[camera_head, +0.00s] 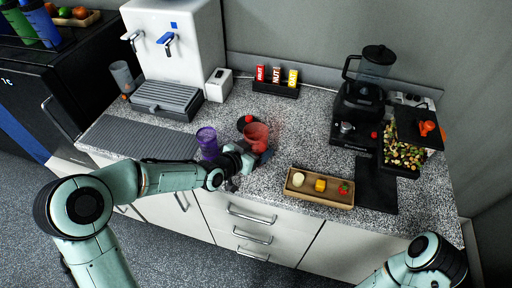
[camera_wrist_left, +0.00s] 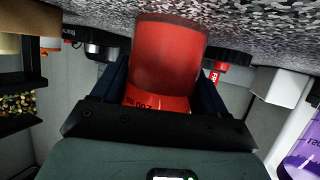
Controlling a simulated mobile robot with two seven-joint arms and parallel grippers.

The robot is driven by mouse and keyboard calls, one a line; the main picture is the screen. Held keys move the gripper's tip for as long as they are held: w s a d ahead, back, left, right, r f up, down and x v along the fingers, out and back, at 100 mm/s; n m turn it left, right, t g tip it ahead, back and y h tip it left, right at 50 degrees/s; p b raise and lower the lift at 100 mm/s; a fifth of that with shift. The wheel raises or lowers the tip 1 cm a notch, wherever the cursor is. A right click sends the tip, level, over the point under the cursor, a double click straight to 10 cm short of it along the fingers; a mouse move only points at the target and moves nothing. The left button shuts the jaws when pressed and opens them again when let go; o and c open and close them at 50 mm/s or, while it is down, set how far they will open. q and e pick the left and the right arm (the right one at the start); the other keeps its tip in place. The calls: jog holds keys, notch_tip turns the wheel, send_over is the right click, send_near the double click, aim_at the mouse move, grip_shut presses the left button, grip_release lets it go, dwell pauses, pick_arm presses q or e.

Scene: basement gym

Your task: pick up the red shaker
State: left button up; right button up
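The red shaker (camera_head: 256,136) is a translucent red cup on the speckled counter, near its front edge. My left gripper (camera_head: 257,152) is low at it, coming in from the left. In the left wrist view the red shaker (camera_wrist_left: 167,60) stands between my two dark blue fingers (camera_wrist_left: 163,88), with printed lettering on its near side. The fingers lie close along both sides; I cannot tell whether they press on it. The counter shows at the top of that view. My right arm shows at the lower right of the head view, its gripper out of frame.
A purple shaker (camera_head: 207,143) stands just left of the red one, behind my left forearm. A wooden tray (camera_head: 320,199) with small food items lies to the right. A bar box (camera_head: 275,90), a blender (camera_head: 372,75) and a white dispenser (camera_head: 180,50) stand further back.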

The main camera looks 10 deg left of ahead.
pick_arm(q)
jog(key=shift+r, duration=0.15)
jog(key=shift+c, duration=0.3)
jog(key=shift+r, duration=0.25)
notch_tip(320, 180, up, 19)
jog(key=p, duration=0.9)
jog(key=shift+r, duration=0.15)
pick_arm(e)
jog(key=w+r+t, duration=0.1)
jog(key=w+r, duration=0.7)
jog(key=r, duration=0.3)
jog(key=shift+w+r, duration=0.15)
jog(key=shift+w, duration=0.25)
jog(key=shift+s, duration=0.1)
pick_arm(q)
jog(key=shift+d, duration=0.1)
pick_arm(e)
jog(key=shift+a, duration=0.1)
